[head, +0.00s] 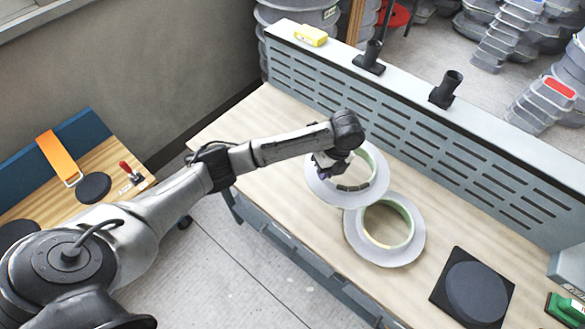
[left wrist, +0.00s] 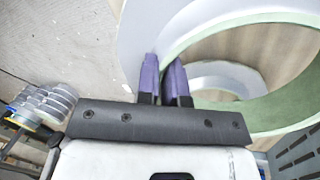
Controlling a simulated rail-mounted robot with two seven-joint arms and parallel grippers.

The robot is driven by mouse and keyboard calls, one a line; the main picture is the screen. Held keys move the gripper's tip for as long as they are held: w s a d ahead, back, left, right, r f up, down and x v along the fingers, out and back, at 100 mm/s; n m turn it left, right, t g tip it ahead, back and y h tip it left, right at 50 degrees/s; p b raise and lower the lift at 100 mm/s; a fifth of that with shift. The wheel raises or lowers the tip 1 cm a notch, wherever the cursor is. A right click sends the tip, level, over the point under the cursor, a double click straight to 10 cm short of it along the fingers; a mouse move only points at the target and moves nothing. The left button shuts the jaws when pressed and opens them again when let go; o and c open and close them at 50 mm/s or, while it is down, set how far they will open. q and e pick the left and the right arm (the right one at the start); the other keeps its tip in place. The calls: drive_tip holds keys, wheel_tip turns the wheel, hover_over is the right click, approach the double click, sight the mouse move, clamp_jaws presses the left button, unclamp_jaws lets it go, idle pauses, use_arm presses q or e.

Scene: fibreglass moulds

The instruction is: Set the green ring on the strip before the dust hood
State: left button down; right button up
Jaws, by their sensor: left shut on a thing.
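One ring, with a pale flat flange and a green inner wall (head: 318,186), is in my left gripper (head: 328,172). It also fills the upper right of the left wrist view (left wrist: 215,35). The gripper's purple fingers (left wrist: 164,82) are shut on its pale flange. A second, similar ring (head: 413,248) lies on the bench, just nearer and to the right. The held ring overlaps it in the head view; I cannot tell the gap between them. The slotted grey dust hood (head: 430,140) runs along the bench's back, with bare wooden bench top (head: 455,205) before it. My right gripper is out of view.
A black square pad with a round disc (head: 474,288) lies on the bench at right, near a green clamp-like object (head: 566,308). The bench's left end (head: 265,120) is clear.

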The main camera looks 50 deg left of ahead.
use_arm(q)
drive_tip(key=shift+s+a+f, duration=0.25)
drive_tip(key=shift+a+f, duration=1.55)
drive_tip(key=shift+a, duration=0.15)
drive_tip(key=shift+s+a+f, duration=0.25)
drive_tip(key=shift+a+f, duration=1.6)
drive_tip(key=shift+a, duration=0.1)
drive_tip(key=shift+s+a+f, duration=0.25)
drive_tip(key=shift+a+f, duration=1.55)
drive_tip(key=shift+a, duration=0.15)
drive_tip(key=shift+f, duration=0.1)
drive_tip(key=c, duration=1.2)
unclamp_jaws()
drive_tip(key=shift+c, duration=0.2)
